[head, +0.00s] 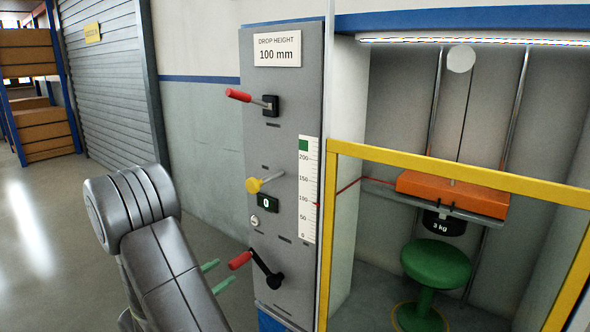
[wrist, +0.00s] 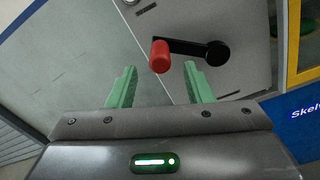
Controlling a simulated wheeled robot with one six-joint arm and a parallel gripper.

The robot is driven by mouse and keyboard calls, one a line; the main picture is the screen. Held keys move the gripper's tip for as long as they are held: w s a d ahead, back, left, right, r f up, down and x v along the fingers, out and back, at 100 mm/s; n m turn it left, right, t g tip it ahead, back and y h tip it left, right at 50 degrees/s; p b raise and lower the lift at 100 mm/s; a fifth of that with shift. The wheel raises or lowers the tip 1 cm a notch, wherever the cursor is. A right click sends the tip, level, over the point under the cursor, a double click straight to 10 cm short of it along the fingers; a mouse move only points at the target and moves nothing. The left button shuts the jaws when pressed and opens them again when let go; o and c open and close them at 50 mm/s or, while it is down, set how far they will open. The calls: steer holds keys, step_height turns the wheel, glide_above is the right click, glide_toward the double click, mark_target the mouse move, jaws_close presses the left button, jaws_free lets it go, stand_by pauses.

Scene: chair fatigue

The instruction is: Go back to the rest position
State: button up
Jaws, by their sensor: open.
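My gripper (wrist: 160,80) has two green fingers, which are spread apart with nothing between them that they touch. In the wrist view the red handle of the black crank (wrist: 188,48) shows just beyond and between the fingertips. In the head view my gripper (head: 217,276) is low, left of the crank (head: 262,272) on the grey control panel (head: 280,170). A gap shows between the fingertips and the red handle. My grey arm hides part of the floor and the gripper's body.
The panel carries a red-handled lever (head: 255,101), a yellow knob (head: 263,182), and a counter reading 0 (head: 266,203). At right, a yellow frame (head: 450,172) fronts a bay with an orange block (head: 452,193) above a green stool (head: 434,265). Open floor (head: 40,225) lies left.

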mark_target(231, 267)
steer(key=x, duration=0.7)
stand_by(0.3)
